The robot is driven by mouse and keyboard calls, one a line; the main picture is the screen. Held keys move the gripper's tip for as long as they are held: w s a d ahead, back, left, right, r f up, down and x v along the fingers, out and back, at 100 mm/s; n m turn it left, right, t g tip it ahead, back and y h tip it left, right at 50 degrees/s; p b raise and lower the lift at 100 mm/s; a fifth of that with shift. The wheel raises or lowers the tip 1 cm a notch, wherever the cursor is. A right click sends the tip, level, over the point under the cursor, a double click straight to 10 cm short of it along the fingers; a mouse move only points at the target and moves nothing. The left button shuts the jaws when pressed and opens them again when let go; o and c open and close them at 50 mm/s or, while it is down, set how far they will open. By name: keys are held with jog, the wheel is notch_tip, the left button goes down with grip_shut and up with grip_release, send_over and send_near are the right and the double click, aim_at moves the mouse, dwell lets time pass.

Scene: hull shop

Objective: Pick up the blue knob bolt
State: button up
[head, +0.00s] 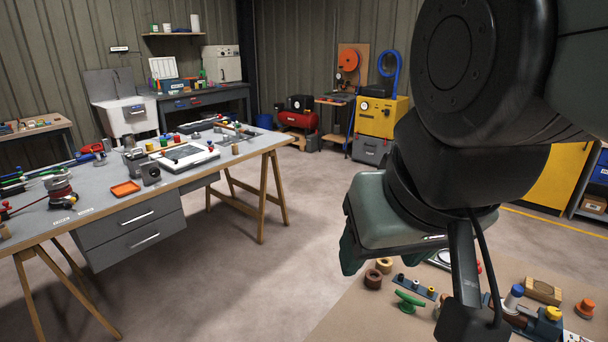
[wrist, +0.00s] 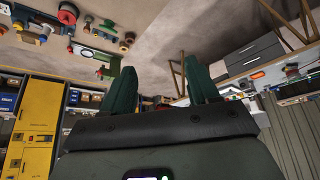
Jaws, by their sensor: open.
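The wrist picture is upside down.
A grey workbench (head: 95,195) with many small parts stands at left. The concrete floor (head: 275,265) between them is clear.

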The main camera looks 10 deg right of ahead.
jog(key=w+d+r+m+g, duration=0.1)
jog(key=w+d+m, duration=0.8)
jog(key=w, duration=0.6)
jog(key=m+g+h, duration=0.3)
jog(key=m+g, duration=0.2)
jog(key=m, duration=0.4)
send_over(518, 288)
jog(key=a, duration=0.2)
notch_tip(518, 288, down, 30)
jog(key=shift+x, duration=3.1)
jog(key=shift+w, duration=0.1)
grip_shut()
